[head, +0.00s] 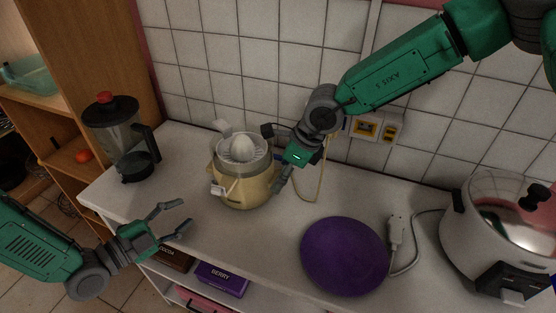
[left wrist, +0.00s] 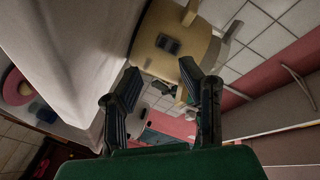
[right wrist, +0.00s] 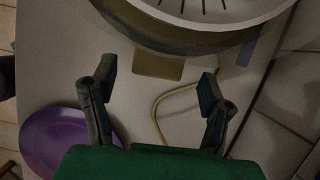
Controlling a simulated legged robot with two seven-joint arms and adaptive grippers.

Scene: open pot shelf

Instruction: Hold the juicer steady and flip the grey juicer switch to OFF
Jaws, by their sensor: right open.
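The juicer (head: 241,188), with a cream body, grey bowl and pale cone, stands upright on the counter. In the left wrist view its cream body (left wrist: 150,52) is ahead of the fingers and carries a small dark grey panel (left wrist: 168,44), apparently the switch; its position cannot be read. My left gripper (head: 180,216) is open and empty, to the left of the juicer and apart from it. My right gripper (head: 283,180) is close by the juicer's right side. In the right wrist view its fingers (right wrist: 158,80) are open below the juicer's rim (right wrist: 200,42); contact is unclear.
A purple plate (head: 345,256) lies right of the juicer, with a white plug (head: 397,232) beside it. A blender (head: 122,140) stands at the left and a cooker (head: 490,235) at the right. Boxes sit on the shelf below.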

